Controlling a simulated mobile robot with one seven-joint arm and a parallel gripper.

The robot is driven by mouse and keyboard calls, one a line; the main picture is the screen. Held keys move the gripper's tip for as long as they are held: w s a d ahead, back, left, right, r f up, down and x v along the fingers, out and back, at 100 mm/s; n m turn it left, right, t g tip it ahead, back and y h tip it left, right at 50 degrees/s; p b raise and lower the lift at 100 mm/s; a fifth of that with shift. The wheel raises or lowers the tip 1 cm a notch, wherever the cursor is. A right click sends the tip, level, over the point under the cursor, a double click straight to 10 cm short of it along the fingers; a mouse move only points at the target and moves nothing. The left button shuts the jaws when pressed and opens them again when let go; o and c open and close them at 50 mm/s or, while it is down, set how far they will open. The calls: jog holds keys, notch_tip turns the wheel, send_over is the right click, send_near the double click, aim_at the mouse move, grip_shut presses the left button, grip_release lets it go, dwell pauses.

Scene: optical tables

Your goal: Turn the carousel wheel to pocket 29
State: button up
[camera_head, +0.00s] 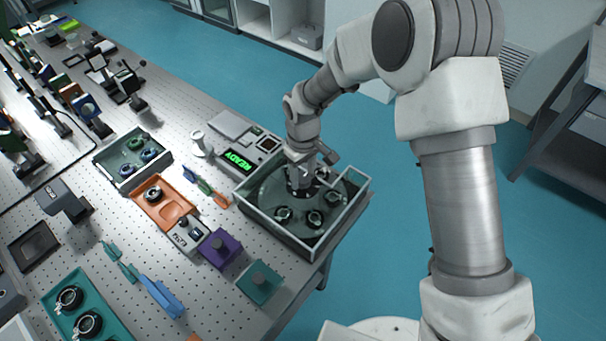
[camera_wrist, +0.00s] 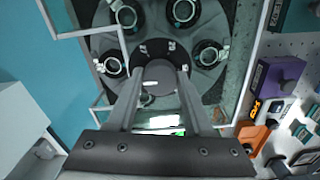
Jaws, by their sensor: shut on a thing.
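The carousel wheel (camera_head: 268,195) is a dark round plate inside a clear-walled square box (camera_head: 318,251) near the right end of the optical table. Several ring-shaped parts sit in its pockets; they show again around the wheel (camera_wrist: 155,22) in the wrist view. My gripper (camera_head: 302,184) reaches down to the wheel's centre. In the wrist view, my gripper (camera_wrist: 160,74) is shut on the round grey hub knob (camera_wrist: 159,77), one finger on each side.
A control unit (camera_head: 252,150) with a green READY display stands behind the box. Blue floor (camera_head: 240,75) lies open beyond the table.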

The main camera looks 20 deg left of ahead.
grip_shut()
jog(key=shift+m+b, duration=0.6)
jog(key=shift+m, duration=0.1)
jog(key=shift+m+b, duration=1.45)
jog(key=shift+m, duration=0.65)
jog(key=shift+m+b, duration=1.15)
jog(key=shift+m, duration=5.15)
jog(key=shift+r+m+p, duration=0.1)
jog(key=shift+m+p, duration=0.25)
jog(key=shift+m, duration=2.55)
